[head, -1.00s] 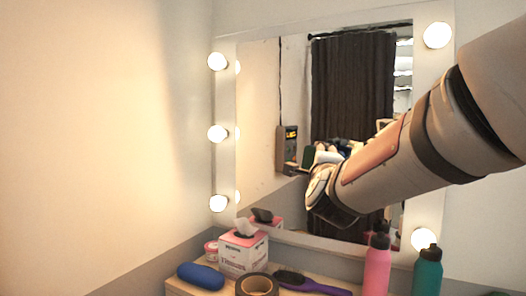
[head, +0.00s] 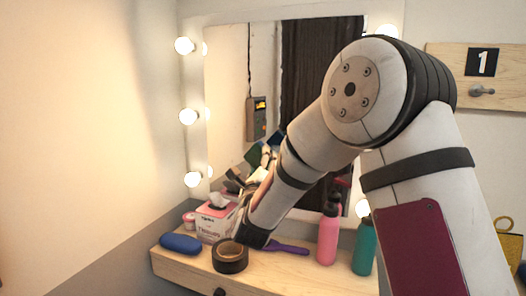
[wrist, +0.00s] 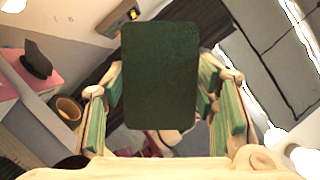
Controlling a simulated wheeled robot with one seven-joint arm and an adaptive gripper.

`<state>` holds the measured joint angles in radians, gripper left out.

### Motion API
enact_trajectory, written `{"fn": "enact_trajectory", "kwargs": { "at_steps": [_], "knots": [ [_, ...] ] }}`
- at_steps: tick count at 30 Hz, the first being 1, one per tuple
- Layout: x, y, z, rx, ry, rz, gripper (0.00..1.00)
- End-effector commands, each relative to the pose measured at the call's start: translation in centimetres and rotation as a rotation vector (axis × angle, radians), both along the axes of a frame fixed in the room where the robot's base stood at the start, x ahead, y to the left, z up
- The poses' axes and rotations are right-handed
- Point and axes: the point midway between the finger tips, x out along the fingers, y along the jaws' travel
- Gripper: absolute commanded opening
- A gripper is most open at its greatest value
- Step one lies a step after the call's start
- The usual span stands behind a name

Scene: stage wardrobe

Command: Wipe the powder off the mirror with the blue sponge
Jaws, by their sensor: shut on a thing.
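The mirror (head: 228,75) stands at the back in a white frame with lit round bulbs. My arm crosses in front of its lower right part. I cannot make out powder on the visible glass. My gripper (wrist: 160,92) is shut on a dark green sponge-like block (wrist: 160,60), which looks green rather than blue. The block fills the middle of the wrist view and hides what lies behind it. In the head view my forearm hides most of the gripper, low near the mirror's bottom edge. I cannot tell whether the block touches the glass.
On the wooden shelf (head: 300,276) are a blue oval object (head: 180,243), a tissue box (head: 215,222), a dark tape roll (head: 230,257), a purple brush (head: 290,249), a pink bottle (head: 328,236) and a teal bottle (head: 364,248). The tape and box crowd my forearm's end.

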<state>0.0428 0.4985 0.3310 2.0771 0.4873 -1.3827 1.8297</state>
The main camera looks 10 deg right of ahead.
Motion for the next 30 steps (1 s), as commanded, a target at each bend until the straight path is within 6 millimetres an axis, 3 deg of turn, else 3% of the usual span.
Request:
{"fn": "enact_trajectory", "kwargs": {
  "at_steps": [7,21,30],
  "knots": [
    [0.2,0.0,-0.3,0.018,-0.013,0.008,0.18],
    [3.9,-2.5,-0.4,0.017,-0.013,0.006,0.18],
    [4.7,-3.1,-0.3,0.016,-0.012,0.006,0.18]
  ]
}}
